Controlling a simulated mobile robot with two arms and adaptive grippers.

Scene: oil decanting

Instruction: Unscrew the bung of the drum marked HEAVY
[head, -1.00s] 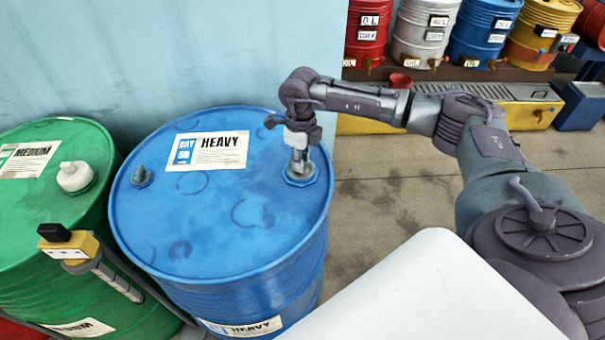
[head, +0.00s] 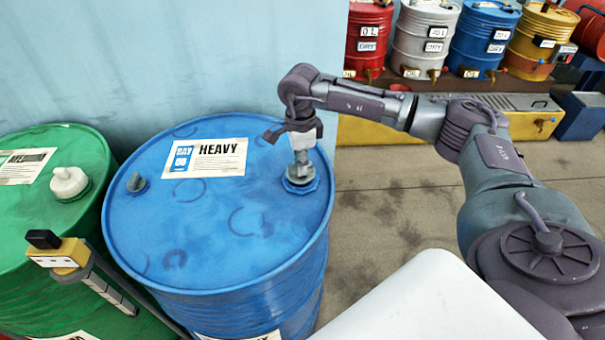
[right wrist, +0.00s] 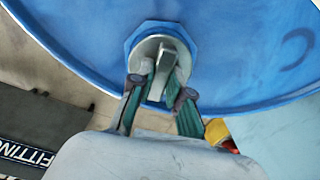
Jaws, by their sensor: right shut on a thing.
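The blue drum marked HEAVY (head: 215,225) stands upright in the middle of the head view. Its grey bung (head: 301,179) sits in a blue ring near the right rim of the lid. My right gripper (head: 300,158) points down over the bung and is shut on it. In the right wrist view, the two greenish fingers (right wrist: 160,85) close on the raised metal bar of the bung (right wrist: 158,58), which sits in the ring on the lid. My left gripper is out of view.
A smaller grey plug (head: 137,182) stands on the lid's left side. A green drum (head: 30,225) with a white cap (head: 68,182) is at left, with a yellow and black fixture (head: 58,253) in front. Small coloured drums (head: 425,38) stand at the back. Floor right of the blue drum is clear.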

